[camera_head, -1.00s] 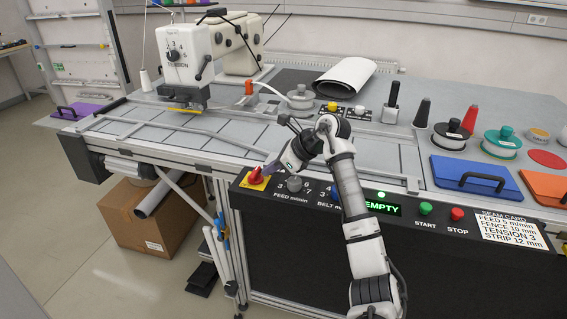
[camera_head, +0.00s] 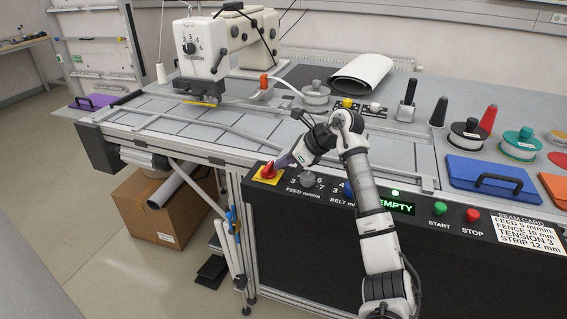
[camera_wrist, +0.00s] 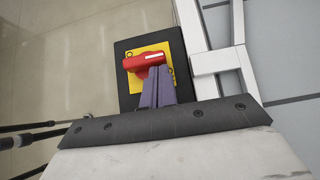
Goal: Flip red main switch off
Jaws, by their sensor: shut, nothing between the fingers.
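The red main switch (camera_head: 267,171) sits on a yellow plate (camera_head: 260,179) at the left end of the black control panel. My gripper (camera_head: 275,166) reaches down to the switch from the upper right. In the wrist view its shut purple fingers (camera_wrist: 157,72) end at the near edge of the handle, right of its middle. They hold nothing. I cannot tell whether they touch the handle.
Right of the switch are a grey feed knob (camera_head: 308,178), a blue belt knob (camera_head: 348,188), a lit EMPTY display (camera_head: 397,207), a green start button (camera_head: 440,208) and a red stop button (camera_head: 472,215). A metal frame rail (camera_wrist: 219,60) runs close beside the switch.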

